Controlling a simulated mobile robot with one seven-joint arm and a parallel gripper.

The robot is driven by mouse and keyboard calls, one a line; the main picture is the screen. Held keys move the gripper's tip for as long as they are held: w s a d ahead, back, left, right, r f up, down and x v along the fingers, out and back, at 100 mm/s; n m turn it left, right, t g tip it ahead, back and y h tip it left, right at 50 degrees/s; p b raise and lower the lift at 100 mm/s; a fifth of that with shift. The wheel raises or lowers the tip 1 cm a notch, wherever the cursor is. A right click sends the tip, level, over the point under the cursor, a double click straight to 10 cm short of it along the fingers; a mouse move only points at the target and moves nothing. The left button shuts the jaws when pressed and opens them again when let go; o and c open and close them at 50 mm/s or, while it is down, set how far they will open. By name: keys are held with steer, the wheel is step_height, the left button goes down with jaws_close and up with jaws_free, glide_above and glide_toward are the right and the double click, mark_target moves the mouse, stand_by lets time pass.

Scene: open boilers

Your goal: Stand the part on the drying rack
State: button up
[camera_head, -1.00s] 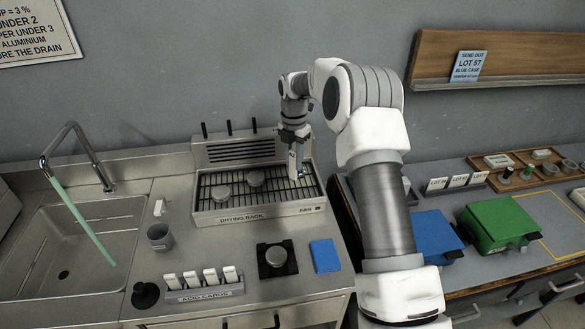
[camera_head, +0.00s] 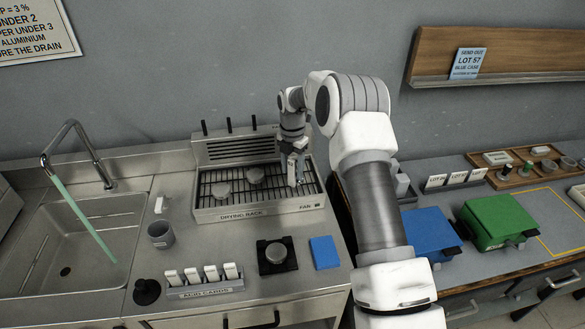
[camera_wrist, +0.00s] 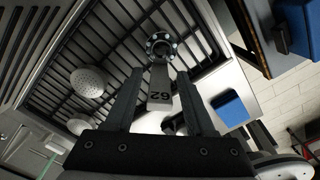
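The part is a small grey metal piece with a bolted round end and a "62" label (camera_wrist: 160,90). In the wrist view it lies between my fingers, its round end beyond their tips over the rack bars. My gripper (camera_head: 294,172) is low over the right end of the drying rack (camera_head: 240,214). In the wrist view, the gripper (camera_wrist: 159,75) looks open, with a narrow gap on each side of the part. In the head view my fingers largely hide the part. I cannot tell whether it stands fully upright.
Two round grey pieces (camera_head: 221,190) (camera_head: 255,175) rest on the rack's left half. In front are a black stand with a round piece (camera_head: 276,254), a blue pad (camera_head: 324,252) and acid cards (camera_head: 205,275). A sink is left; blue (camera_head: 430,235) and green (camera_head: 500,220) cases are right.

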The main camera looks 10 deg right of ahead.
step_height(320, 180, up, 12)
steer(key=shift+r+b, duration=0.1)
steer(key=shift+b, duration=0.3)
steer(key=s+r+m+t, duration=0.3)
steer(key=s+r+m, duration=0.9)
steer(key=s+r, duration=0.45)
steer(key=s+d+f+m+t, duration=0.1)
steer(key=s+f+m+t, duration=0.1)
steer(key=s+m, duration=1.3)
steer(key=s+f, duration=0.1)
steer(key=s, duration=0.7)
steer(key=shift+s+t, duration=0.2)
steer(key=shift+t, duration=0.1)
steer(key=shift+d, duration=0.1)
